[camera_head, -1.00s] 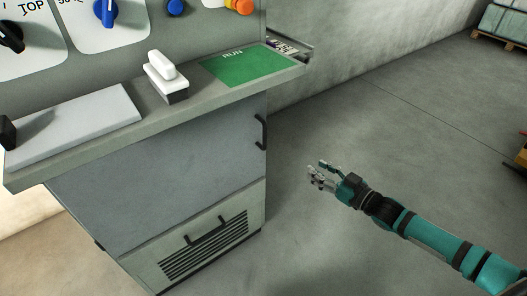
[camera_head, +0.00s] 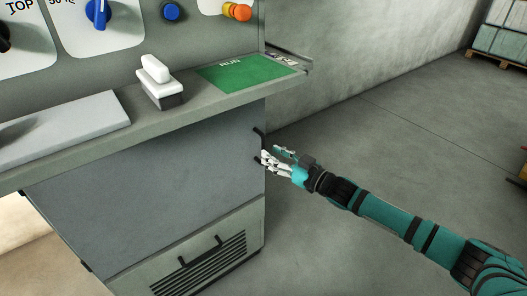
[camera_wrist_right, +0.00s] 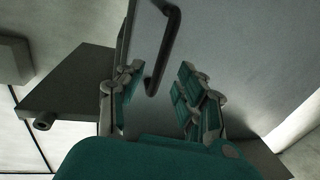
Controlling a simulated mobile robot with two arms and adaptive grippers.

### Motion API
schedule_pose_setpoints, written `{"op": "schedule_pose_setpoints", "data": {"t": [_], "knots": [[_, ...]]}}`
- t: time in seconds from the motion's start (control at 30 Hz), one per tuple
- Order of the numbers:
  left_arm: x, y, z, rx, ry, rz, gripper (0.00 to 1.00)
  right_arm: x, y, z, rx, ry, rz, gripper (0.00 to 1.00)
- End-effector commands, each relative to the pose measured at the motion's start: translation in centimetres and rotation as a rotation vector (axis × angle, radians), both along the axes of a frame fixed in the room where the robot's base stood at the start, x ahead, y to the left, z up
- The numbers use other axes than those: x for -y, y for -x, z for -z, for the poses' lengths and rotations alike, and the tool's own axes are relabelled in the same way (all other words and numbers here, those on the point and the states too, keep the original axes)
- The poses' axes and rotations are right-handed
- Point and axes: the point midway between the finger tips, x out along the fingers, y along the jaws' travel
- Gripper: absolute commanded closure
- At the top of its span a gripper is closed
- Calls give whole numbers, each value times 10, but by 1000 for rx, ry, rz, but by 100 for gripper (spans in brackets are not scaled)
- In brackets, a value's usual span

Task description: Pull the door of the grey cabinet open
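The grey cabinet door (camera_head: 160,185) is the flat blue-grey panel under the worktop, and it looks closed. Its black bar handle (camera_head: 259,138) is upright near the door's right edge. The handle also shows in the right wrist view (camera_wrist_right: 165,50), ahead of the fingers and between their lines. My right gripper (camera_head: 265,160) is at the door's right edge, by the lower end of the handle. In the wrist view my right gripper (camera_wrist_right: 152,95) is open, its fingers apart with a gap between them. I cannot tell whether they touch the handle. My left gripper is not in view.
Above the door, the worktop (camera_head: 110,145) juts out and carries a white-handled block (camera_head: 158,80), a green mat (camera_head: 240,72) and a light grey slab (camera_head: 65,125). A vented lower panel (camera_head: 205,250) with its own handle sits below.

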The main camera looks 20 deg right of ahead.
Motion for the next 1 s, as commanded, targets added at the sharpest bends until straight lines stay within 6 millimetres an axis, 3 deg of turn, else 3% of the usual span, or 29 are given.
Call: {"op": "schedule_pose_setpoints", "data": {"t": [0.1, 0.27, 0.63, 0.93, 1.0], "knots": [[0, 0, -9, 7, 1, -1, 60, -11, -18, 0, 3, 1, 0, 64], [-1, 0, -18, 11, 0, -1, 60, -19, -33, 0, 1, 1, 1, 64], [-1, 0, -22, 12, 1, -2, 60, -23, -37, 1, -2, 1, 0, 64], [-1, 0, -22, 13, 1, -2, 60, -22, -37, 0, -2, 1, 0, 100], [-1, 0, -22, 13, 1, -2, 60, -22, -37, 1, -2, 1, 0, 100]]}}
